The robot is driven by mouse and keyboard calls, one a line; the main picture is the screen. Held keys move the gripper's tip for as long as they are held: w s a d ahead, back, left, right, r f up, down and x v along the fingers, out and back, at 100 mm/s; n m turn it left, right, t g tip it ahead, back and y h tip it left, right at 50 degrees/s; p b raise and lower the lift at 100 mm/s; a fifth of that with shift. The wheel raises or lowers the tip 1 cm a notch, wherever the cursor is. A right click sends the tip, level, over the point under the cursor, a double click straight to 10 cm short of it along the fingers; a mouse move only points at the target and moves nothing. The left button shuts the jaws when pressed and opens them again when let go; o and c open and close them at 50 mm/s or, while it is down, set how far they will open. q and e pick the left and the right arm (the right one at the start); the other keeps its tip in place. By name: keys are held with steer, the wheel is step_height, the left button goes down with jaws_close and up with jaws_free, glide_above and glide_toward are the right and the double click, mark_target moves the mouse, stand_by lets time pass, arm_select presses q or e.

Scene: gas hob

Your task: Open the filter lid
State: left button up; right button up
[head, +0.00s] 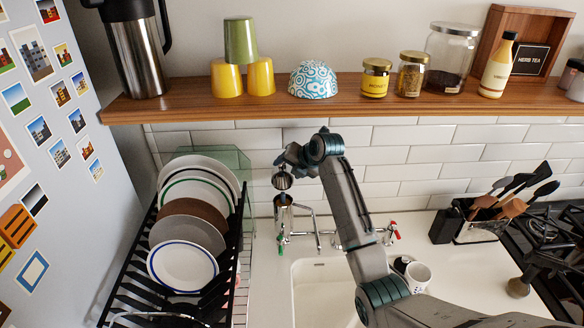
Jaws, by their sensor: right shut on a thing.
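A small metal water filter (284,214) stands upright beside the tap, behind the left end of the sink. My right gripper (284,168) is above the filter, at the end of my right arm reaching in from the lower right. It is shut on a small ribbed metal piece, which looks like the filter lid (282,181). A small gap shows between this piece and the filter's top. The fingers are small in view and partly hidden by the wrist. My left gripper is out of view.
A dish rack (240,225) with several plates stands left of the filter. The tap (318,232) and sink (312,292) are to the right. A wooden shelf (300,100) with cups and jars runs above. A utensil holder (478,232) and mug (418,274) stand farther right.

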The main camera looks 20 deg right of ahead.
steer(key=shift+a, duration=0.2)
stand_by(0.5)
steer(key=o, duration=1.2)
steer(key=shift+s, duration=0.1)
steer(key=shift+c, duration=0.2)
steer(key=shift+s+a+r, duration=0.15)
steer(key=shift+s+r, duration=0.05)
steer(key=shift+r, duration=0.05)
steer(key=shift+w+f, duration=0.15)
steer(key=shift+d, duration=0.25)
steer(key=shift+s+d+r, duration=0.1)
steer(key=shift+s+r, duration=0.15)
steer(key=b+v, duration=0.2)
steer(key=v, duration=0.5)
steer(key=shift+b, duration=0.3)
